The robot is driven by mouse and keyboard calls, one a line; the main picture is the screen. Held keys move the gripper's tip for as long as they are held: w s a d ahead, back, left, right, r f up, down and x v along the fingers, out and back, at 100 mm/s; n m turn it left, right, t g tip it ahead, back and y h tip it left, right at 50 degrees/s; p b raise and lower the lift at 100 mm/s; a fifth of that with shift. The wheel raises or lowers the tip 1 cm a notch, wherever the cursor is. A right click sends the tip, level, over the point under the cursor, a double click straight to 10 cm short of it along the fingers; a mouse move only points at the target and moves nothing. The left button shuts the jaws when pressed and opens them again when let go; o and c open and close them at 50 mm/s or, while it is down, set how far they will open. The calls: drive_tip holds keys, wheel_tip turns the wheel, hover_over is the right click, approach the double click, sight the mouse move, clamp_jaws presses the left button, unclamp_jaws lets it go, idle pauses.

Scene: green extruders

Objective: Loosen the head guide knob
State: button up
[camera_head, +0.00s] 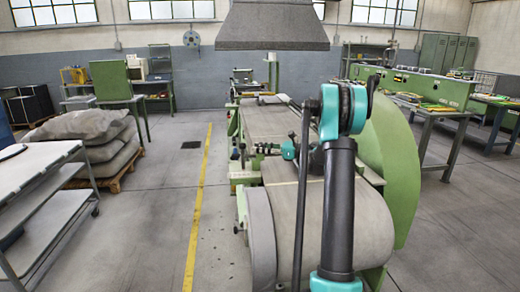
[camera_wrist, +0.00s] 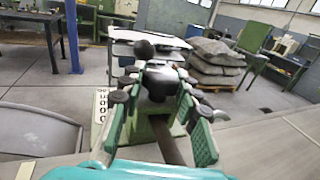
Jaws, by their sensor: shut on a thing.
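In the wrist view, my gripper (camera_wrist: 158,98) shows as two fingers with green pads, one on each side of a dark rounded knob (camera_wrist: 157,84). The fingers are shut on this knob. A second dark knob-like end (camera_wrist: 143,48) shows just beyond the fingertips; whether it belongs to the same part is unclear. In the head view, my gripper (camera_head: 271,149) is small and partly hidden by my arm, beside the green extruder's belt bed (camera_head: 272,122). The knob is too small to make out there.
A yellow floor line (camera_head: 197,215) runs along the machine's left side. Stacked grey sacks (camera_head: 88,125) on a pallet and a shelf trolley (camera_head: 45,190) stand at left. A large green disc-shaped guard (camera_head: 398,150) is right of my arm. The floor between trolley and machine is clear.

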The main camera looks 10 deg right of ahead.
drive_tip(key=shift+n+g, duration=0.6)
drive_tip(key=shift+g, duration=0.3)
drive_tip(key=o, duration=1.2)
drive_tip(key=v, duration=1.2)
drive_tip(key=shift+f, duration=0.3)
